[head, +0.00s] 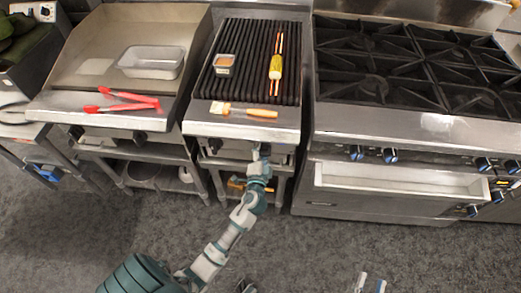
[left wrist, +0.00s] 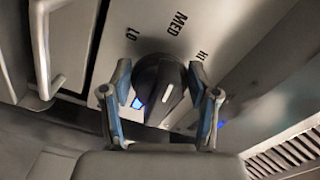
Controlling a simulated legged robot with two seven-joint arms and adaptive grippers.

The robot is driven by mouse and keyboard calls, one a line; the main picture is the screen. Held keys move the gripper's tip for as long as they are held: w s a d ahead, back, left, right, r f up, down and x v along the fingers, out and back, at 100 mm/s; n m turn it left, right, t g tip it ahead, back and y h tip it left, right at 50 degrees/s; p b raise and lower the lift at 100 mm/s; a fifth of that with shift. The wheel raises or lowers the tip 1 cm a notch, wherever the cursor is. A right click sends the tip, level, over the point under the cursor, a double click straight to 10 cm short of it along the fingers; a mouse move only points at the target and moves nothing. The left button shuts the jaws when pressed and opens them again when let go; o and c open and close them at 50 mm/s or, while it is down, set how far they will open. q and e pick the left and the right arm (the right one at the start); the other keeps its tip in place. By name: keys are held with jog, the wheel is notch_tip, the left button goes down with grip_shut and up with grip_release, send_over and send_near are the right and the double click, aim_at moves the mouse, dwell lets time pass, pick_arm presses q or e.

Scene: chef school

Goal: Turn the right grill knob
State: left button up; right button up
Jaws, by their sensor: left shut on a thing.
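The right grill knob (left wrist: 160,88) is black, on a steel panel marked LO, MED and HI. In the left wrist view the fingers of my left gripper (left wrist: 163,98) are on both sides of it and closed on it. A white line shows on the knob's raised grip, on the side away from the MED mark. In the head view my left gripper (head: 259,151) is at the right of the grill's (head: 245,122) front panel, and the knob is mostly hidden there.
A brush (head: 245,111) lies on the grill's front ledge. A small container (head: 223,64) and a yellow-handled tool (head: 275,67) are on the grate. Red tongs (head: 122,103) and a metal tray (head: 150,62) are on the left griddle. A burner range (head: 410,125) stands right.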

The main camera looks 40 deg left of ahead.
pick_arm(q)
jog(key=o, duration=0.9)
jog(key=shift+w+d+f, duration=0.1)
jog(key=shift+d, duration=0.2)
jog(key=shift+c, duration=0.2)
pick_arm(e)
jog(key=shift+d+f, duration=0.1)
jog(key=shift+d, duration=0.1)
jog(key=shift+d, duration=0.1)
pick_arm(q)
jog(key=v, duration=1.2)
